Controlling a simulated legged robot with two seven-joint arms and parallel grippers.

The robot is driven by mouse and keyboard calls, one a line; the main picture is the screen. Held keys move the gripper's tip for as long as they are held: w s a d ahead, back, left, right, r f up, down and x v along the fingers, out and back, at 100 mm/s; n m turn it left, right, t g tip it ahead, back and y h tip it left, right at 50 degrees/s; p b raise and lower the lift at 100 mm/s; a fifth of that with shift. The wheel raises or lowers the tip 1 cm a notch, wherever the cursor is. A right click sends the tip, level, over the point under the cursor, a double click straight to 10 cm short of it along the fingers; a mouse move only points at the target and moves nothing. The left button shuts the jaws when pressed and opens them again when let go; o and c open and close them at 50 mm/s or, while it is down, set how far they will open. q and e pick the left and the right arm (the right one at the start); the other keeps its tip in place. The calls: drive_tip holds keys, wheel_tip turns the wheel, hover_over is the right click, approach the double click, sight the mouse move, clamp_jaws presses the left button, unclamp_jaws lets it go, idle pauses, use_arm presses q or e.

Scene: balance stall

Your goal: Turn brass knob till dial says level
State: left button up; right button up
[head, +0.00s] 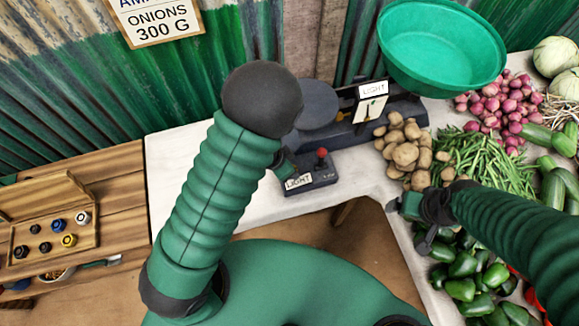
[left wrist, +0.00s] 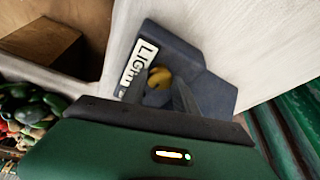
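A dark box (head: 318,178) with a LIGHT label and a red-topped lever stands on the white counter. In the left wrist view the box (left wrist: 205,80) shows a brass knob (left wrist: 160,77). My left gripper (left wrist: 160,90) is open at the knob, one finger to each side; I cannot tell whether they touch it. In the head view my left arm hides the knob. The balance (head: 340,132) behind has a dark plate at left, a green bowl (head: 440,50) at right, and a dial (head: 371,106) marked LIGHT. My right gripper (head: 424,228) is over the counter's vegetables; its opening is unclear.
Potatoes (head: 405,150), onions, beans and green peppers (head: 462,275) crowd the counter's right side. A wooden tray (head: 50,225) of small knobs or weights lies on the bench at left. The white counter (head: 190,165) is clear left of the balance.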

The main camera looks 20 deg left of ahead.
use_arm(q)
clamp_jaws()
drive_tip(key=shift+w+r+m+p, duration=0.1)
drive_tip(key=shift+r+m+p, duration=0.3)
drive_tip(key=shift+p, duration=0.5)
drive_tip(key=m+g+p, duration=0.1)
drive_tip(key=m+p, duration=0.1)
drive_tip(key=p, duration=0.2)
drive_tip(key=m+h+p, duration=0.1)
drive_tip(key=m+p, duration=0.2)
drive_tip(key=p, duration=0.1)
drive_tip(key=shift+w+a+g+h, duration=0.2)
drive_tip(key=shift+g+h, duration=0.1)
drive_tip(key=shift+g, duration=0.1)
drive_tip(key=shift+w+f+m+g+p, duration=0.15)
drive_tip(key=shift+m+g+p, duration=0.1)
drive_tip(key=shift+m+p, duration=0.5)
drive_tip(key=shift+s+f+m+g+p, duration=0.1)
drive_tip(key=shift+m+g+p, duration=0.15)
drive_tip(key=shift+m+p, duration=0.45)
drive_tip(key=shift+w, duration=0.1)
drive_tip(key=o, duration=0.6)
unclamp_jaws()
drive_tip(key=shift+f, duration=0.1)
